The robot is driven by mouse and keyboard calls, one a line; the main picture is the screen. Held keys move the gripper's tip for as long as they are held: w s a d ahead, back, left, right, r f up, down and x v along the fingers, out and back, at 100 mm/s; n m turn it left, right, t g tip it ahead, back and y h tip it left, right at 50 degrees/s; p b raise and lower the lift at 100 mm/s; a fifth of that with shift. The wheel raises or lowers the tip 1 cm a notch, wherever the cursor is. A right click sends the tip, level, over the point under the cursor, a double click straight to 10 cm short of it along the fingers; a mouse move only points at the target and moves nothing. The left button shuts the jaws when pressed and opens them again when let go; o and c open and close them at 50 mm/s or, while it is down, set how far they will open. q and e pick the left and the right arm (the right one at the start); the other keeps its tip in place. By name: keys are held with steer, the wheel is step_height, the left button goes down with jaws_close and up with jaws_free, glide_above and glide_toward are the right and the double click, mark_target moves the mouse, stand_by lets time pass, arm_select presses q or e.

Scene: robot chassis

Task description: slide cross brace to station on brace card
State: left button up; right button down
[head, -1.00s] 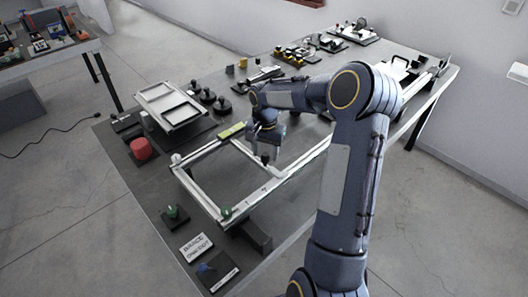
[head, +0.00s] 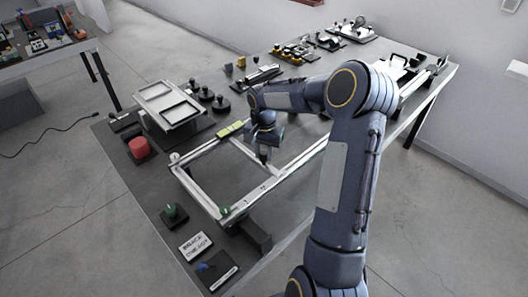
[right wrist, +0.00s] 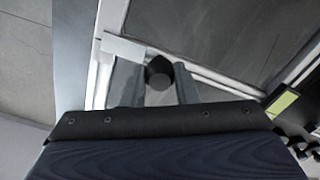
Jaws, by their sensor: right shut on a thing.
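A pale metal frame with two long rails (head: 196,152) lies on the dark table. The cross brace (head: 240,148) spans between the rails, and it also shows in the right wrist view (right wrist: 215,78). My right gripper (head: 264,157) is above the brace, fingers pointing down. In the right wrist view its fingers (right wrist: 158,90) stand on both sides of a black knob (right wrist: 158,70) on the brace, shut on it. The brace card (head: 195,245) lies at the table's near left end; its small print is not readable here. My left gripper is not in view.
A green knob (head: 226,210) sits at the frame's near corner. A red button (head: 140,148), a tray (head: 165,102) and several black knobs stand left of the frame. The frame's near-left opening is clear.

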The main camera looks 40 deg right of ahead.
steer(key=s+a+b, duration=0.1)
steer(key=a+b, duration=0.3)
steer(key=a, duration=1)
steer(key=shift+s, duration=0.1)
steer(key=c, duration=1.1)
jaws_free()
step_height(320, 180, up, 8)
steer(key=shift+f, duration=0.1)
